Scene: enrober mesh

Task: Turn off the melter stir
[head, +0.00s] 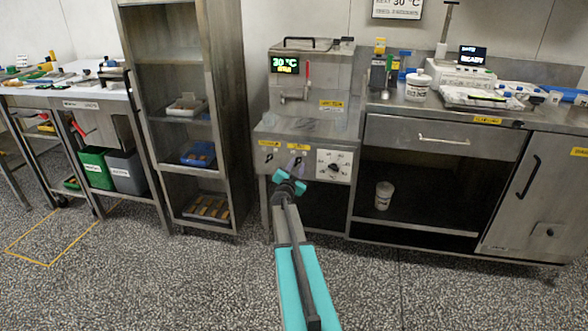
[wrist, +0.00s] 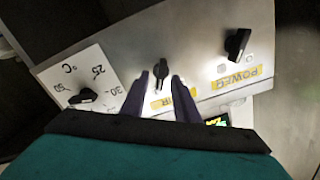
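The melter (head: 318,120) is a steel machine with a sloped front panel and a display reading 30 °C. In the wrist view, the black stir knob (wrist: 161,68) sits on the panel between a power knob (wrist: 237,43) and a white temperature dial (wrist: 76,78). The yellow label below the stir knob is partly hidden, with "IR" showing. My gripper (wrist: 160,77) is open, its two dark fingertips on either side of the stir knob, with gaps visible; I cannot tell if they touch it. In the head view my gripper (head: 291,178) is at the panel's front.
A steel shelf rack (head: 236,110) stands close on the left of the melter. A counter (head: 450,105) with a drawer, a white tub (head: 417,87) and small equipment stands on the right. The speckled floor (head: 150,280) in front is clear.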

